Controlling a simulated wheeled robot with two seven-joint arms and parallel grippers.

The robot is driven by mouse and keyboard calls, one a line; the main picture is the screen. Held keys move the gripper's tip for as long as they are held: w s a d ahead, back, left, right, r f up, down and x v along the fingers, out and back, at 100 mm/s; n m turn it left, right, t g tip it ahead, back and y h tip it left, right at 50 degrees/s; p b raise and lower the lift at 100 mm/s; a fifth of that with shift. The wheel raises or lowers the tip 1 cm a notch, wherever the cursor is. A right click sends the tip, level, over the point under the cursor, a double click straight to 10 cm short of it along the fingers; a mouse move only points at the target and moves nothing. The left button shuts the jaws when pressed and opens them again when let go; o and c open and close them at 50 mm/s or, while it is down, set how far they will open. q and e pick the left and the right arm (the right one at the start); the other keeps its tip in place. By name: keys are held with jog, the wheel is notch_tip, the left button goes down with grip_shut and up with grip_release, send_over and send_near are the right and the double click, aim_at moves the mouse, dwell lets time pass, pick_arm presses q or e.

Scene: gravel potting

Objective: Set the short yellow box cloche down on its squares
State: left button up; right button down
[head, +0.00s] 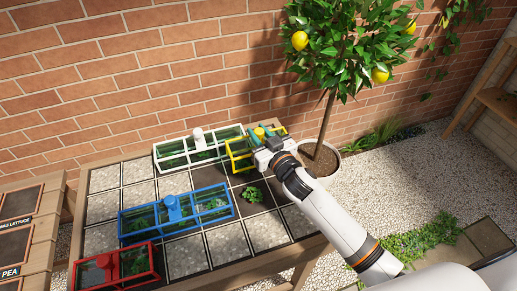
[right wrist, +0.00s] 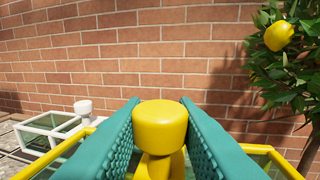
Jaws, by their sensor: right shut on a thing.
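The short yellow box cloche (head: 238,159) is at the back right of the gridded table (head: 103,179), to the right of the white cloche. My right gripper (head: 262,135) is above it, shut on its yellow knob (right wrist: 160,127), which shows between the teal fingers in the right wrist view. The yellow frame also shows low in that view. I cannot tell whether its bottom edge touches the table, as my gripper covers part of it. My left gripper is not in view.
A white cloche (head: 176,161) stands just left of the yellow one. A blue cloche (head: 147,221) and a red cloche (head: 93,275) are nearer the front. An uncovered green plant (head: 252,194) sits in front of the yellow cloche. A potted lemon tree (head: 325,160) stands right of the table.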

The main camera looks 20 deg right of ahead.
jog(key=shift+f+b, duration=0.35)
jog(key=shift+f, duration=1.75)
jog(key=shift+f, duration=0.25)
jog(key=c, duration=1.1)
grip_release()
jog(key=shift+c, duration=0.2)
jog(key=shift+r, duration=0.1)
